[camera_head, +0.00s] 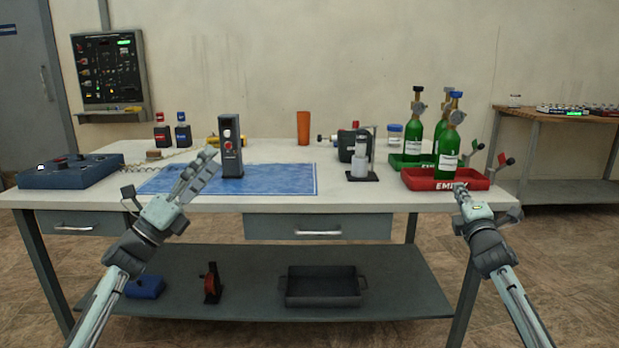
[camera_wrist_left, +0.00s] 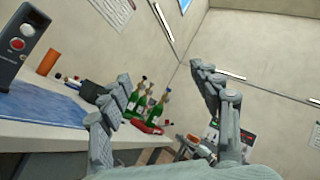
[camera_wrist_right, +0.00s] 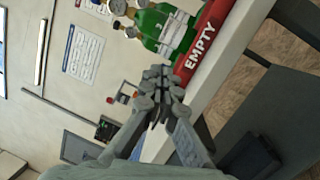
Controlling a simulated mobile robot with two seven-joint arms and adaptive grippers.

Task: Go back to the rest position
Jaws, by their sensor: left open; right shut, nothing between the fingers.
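My left gripper (camera_head: 207,158) is raised in front of the table, over the near edge of the blue mat (camera_head: 290,180) in the head view. Its fingers stand wide apart with nothing between them in the left wrist view (camera_wrist_left: 165,95). My right gripper (camera_head: 461,190) is at the table's front right, just before the red tray (camera_head: 420,184) marked EMPTY. Its fingers are closed together and empty in the right wrist view (camera_wrist_right: 160,85). Green bottles (camera_head: 448,148) stand in the red tray and in a green tray (camera_head: 398,162) behind it.
A grey box with a red button (camera_head: 231,145) stands on the mat near my left gripper. A black stand with a small clear container (camera_head: 361,160) is right of the mat. A blue console (camera_head: 70,172) is at the far left. The table's front edge (camera_head: 350,203) lies close to both grippers.

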